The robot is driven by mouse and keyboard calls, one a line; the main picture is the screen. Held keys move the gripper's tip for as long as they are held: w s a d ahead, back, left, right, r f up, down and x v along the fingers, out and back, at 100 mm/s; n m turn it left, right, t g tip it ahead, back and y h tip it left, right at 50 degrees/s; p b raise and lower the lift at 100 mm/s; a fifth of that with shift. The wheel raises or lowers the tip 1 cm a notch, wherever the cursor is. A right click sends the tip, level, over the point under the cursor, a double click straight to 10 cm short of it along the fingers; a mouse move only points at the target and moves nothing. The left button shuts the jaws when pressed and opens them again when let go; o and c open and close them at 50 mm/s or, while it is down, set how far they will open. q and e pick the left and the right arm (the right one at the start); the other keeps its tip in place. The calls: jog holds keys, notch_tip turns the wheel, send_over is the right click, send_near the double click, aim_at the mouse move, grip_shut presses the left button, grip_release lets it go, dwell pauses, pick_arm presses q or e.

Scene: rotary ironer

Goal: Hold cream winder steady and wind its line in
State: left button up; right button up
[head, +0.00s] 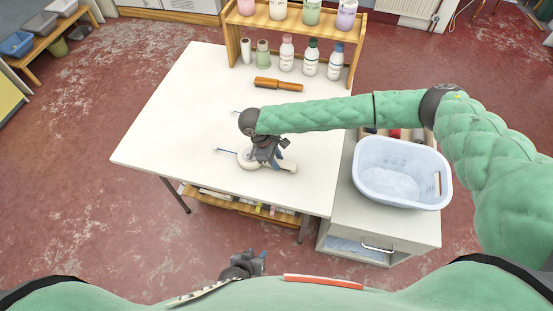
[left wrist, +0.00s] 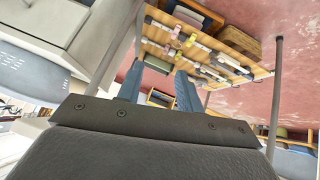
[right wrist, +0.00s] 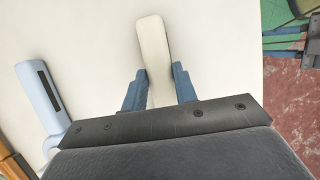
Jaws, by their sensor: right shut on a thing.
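The cream winder (head: 246,159) lies on the white table, partly hidden under my right gripper. Its rounded disc shows left of the gripper and a cream end shows to the right. My right gripper (head: 277,156) is shut on a cream bar-like part (right wrist: 154,50), seen between its blue fingers in the right wrist view. A thin dark rod with a bluish end (head: 225,150) sticks out left of the winder; I cannot make out the line. My left gripper (head: 252,264) hangs low before the table's near side. Its blue fingers (left wrist: 158,90) are apart and empty.
Several bottles (head: 287,53) stand by a wooden shelf. A pale blue basket (head: 400,195) sits on a cabinet at the right. The table's left side is clear. A shelf (left wrist: 225,50) is under the table.

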pick_arm(q)
jog(key=shift+c, duration=0.3)
jog(key=w+d+r+m+t+h, duration=0.1)
jog(key=w+d+r+m+t, duration=0.3)
jog(key=r, duration=0.5)
jog(key=w+d+r+m+t+h, duration=0.1)
jog(key=w+d+r+m+h, duration=0.1)
jog(key=w+r+m, duration=0.5)
jog(key=n+y, duration=0.3)
jog(key=n, duration=0.6)
send_near(247, 156)
jog(key=shift+x, duration=5.3)
grip_shut()
